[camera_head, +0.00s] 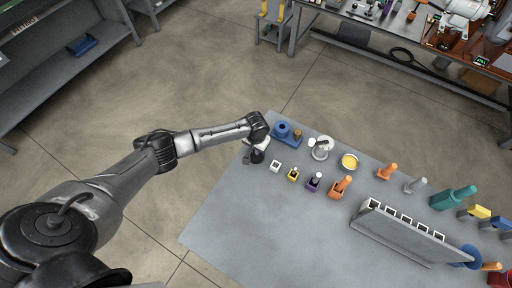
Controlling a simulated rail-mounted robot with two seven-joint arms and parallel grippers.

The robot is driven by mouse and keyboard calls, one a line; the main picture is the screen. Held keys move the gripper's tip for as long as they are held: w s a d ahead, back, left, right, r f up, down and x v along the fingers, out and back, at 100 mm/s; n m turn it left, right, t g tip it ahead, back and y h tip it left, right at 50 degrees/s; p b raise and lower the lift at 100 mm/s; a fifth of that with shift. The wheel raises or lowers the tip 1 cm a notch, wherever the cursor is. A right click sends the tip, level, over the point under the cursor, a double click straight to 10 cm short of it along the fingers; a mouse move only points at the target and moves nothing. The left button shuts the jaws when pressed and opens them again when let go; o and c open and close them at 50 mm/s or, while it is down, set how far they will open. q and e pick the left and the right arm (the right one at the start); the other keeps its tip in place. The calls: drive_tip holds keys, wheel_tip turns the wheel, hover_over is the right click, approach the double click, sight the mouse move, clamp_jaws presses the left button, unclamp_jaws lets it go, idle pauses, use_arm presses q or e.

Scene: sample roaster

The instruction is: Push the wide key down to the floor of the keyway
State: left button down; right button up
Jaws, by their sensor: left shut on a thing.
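My left gripper (256,148) is at the far left corner of the grey table, low over its top. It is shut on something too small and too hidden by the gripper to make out. I cannot tell the wide key or its keyway apart with certainty in this view. A blue base with a round blue part (283,130) stands just right of the gripper. My right gripper is not in view.
On the grey table (240,215) stand a white square block (275,166), yellow (293,174), purple (314,182) and orange (341,187) blocks, a yellow dish (349,161) and a slotted rack (400,235). The table's front left is clear. A cluttered bench is behind.

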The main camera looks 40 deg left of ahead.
use_arm(q)
drive_tip(key=shift+f, duration=0.35)
drive_tip(key=c, duration=1.1)
unclamp_jaws()
drive_tip(key=shift+r, duration=0.1)
drive_tip(key=shift+r, duration=0.25)
wheel_tip(320, 180, up, 13)
drive_tip(key=shift+r+p, duration=0.1)
drive_tip(key=shift+p, duration=0.55)
